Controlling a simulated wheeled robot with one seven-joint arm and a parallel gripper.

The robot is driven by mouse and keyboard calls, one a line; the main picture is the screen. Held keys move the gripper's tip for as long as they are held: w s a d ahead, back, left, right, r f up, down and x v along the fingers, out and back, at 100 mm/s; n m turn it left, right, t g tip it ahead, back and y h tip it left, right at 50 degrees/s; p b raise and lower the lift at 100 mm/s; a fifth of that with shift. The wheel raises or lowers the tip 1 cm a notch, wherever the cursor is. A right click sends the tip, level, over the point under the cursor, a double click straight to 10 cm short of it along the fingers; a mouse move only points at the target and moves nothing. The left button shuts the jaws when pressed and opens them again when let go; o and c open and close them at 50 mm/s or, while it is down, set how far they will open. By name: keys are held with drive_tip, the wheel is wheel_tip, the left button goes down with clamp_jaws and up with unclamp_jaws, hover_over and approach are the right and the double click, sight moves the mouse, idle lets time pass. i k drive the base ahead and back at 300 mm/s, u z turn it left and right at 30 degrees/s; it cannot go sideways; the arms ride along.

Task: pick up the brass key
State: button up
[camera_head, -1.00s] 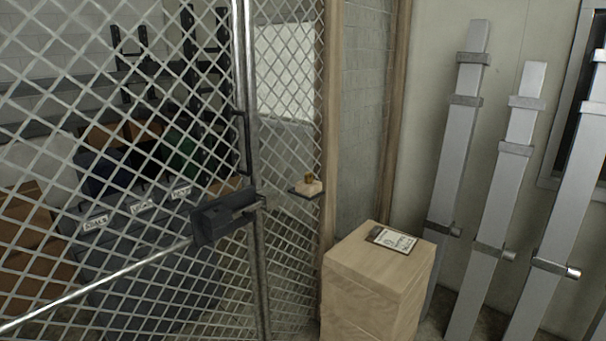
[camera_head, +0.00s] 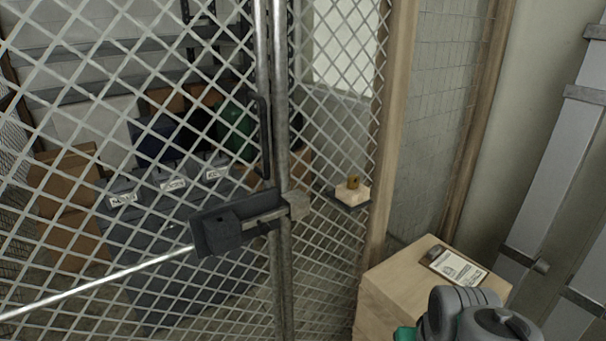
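A small brass-coloured item (camera_head: 352,182) sits on a pale block on a small dark ledge (camera_head: 349,203), by the mesh and beside the wooden post. It is too small to tell whether it is the brass key. I cannot tell whether the ledge is in front of the mesh or behind it. Rounded grey links of my arm show at the bottom right, in front of the wooden cabinet. My gripper's fingers are not in view.
A mesh gate (camera_head: 140,60) with a dark latch box (camera_head: 222,226) and a long bar spans the left. Labelled bins (camera_head: 170,190) and cardboard boxes (camera_head: 62,180) stand behind it. A wooden cabinet (camera_head: 400,285) bears a clipboard (camera_head: 455,266). Metal beams (camera_head: 560,150) lean at right.

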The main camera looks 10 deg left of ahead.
sight(354, 180)
drive_tip(key=u, duration=0.85)
drive_tip(key=i, duration=0.9)
drive_tip(key=u, duration=0.85)
